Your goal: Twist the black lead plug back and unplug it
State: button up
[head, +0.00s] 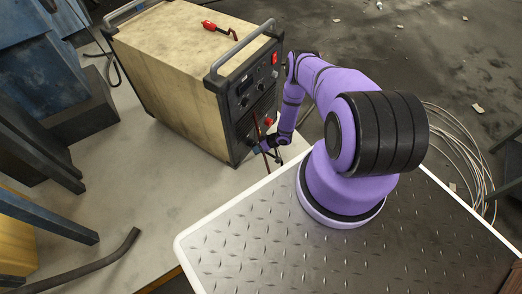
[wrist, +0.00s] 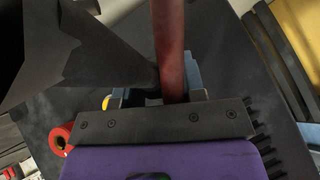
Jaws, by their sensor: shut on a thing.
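The power unit (head: 175,75) stands on the light floor, with its black front panel (head: 245,110) facing my arm. My gripper (head: 262,147) is at the lower part of that panel. In the wrist view its blue fingers (wrist: 150,88) are closed around the black lead plug (wrist: 148,77), of which only a small dark part shows. A red lead (wrist: 168,45) crosses in front of the fingers and hides much of the grip. Whether the plug is turned or still seated in its socket cannot be seen.
A red connector (head: 268,121) sits on the panel just above my gripper; a red ring part (wrist: 60,138) shows at lower left in the wrist view. A red-handled clamp (head: 218,29) lies on top of the unit. Pale cables (head: 462,150) lie on the floor at right.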

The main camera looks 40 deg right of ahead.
jog(key=shift+n+t+h, duration=0.5)
jog(key=shift+n+h, duration=0.2)
jog(key=shift+h, duration=0.9)
jog(key=shift+s+d, duration=0.1)
jog(key=shift+s, duration=0.05)
jog(key=shift+s+d, duration=0.15)
jog(key=shift+s, duration=0.35)
grip_shut()
jog(key=shift+s+d, duration=0.25)
jog(key=shift+s, duration=0.4)
jog(key=shift+s+d, duration=0.2)
jog(key=shift+s, duration=0.4)
jog(key=shift+s+d, duration=0.15)
jog(key=shift+s, duration=0.15)
jog(key=shift+s, duration=0.3)
jog(key=shift+d, duration=0.1)
